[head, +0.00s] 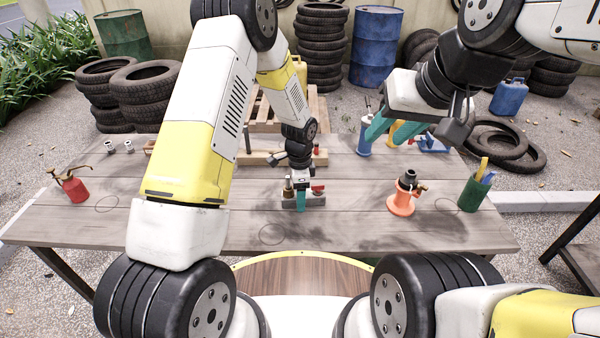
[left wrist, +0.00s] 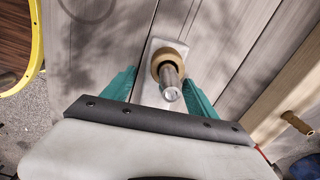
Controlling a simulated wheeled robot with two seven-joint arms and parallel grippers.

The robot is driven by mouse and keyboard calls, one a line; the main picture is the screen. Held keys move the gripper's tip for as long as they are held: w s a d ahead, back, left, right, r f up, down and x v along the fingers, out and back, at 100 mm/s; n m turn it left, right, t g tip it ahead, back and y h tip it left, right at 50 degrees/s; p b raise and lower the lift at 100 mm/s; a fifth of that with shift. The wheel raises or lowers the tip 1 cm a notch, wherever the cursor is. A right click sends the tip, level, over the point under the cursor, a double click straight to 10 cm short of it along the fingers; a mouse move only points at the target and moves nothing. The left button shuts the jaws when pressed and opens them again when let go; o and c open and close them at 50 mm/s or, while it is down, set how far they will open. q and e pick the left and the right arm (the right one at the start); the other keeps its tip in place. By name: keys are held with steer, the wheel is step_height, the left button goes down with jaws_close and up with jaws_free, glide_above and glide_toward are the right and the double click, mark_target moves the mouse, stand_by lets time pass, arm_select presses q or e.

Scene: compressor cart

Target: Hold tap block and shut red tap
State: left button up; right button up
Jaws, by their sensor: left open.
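The tap block (head: 289,204) is a small grey block on the table with a brass fitting (head: 288,188) on its left and a red tap (head: 318,189) on its right. My left gripper (head: 301,203) points down at the block from above, and one teal finger covers its middle. In the left wrist view, the open teal fingers (left wrist: 158,95) stand on both sides of the block's fitting (left wrist: 170,72), with the pale block (left wrist: 153,52) beneath. The red tap's handle is not clear there. My right gripper (head: 392,131) is raised at the right, fingers apart and empty.
On the table (head: 240,230) are a red oil can (head: 74,187) at left, an orange fitting stand (head: 401,203) and a green cup (head: 474,194) at right. A blue-bodied bottle (head: 364,138) stands behind. A wooden strip (head: 258,158) lies behind the block. The front middle is clear.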

arm_select(q)
jaws_close()
stand_by(1.0)
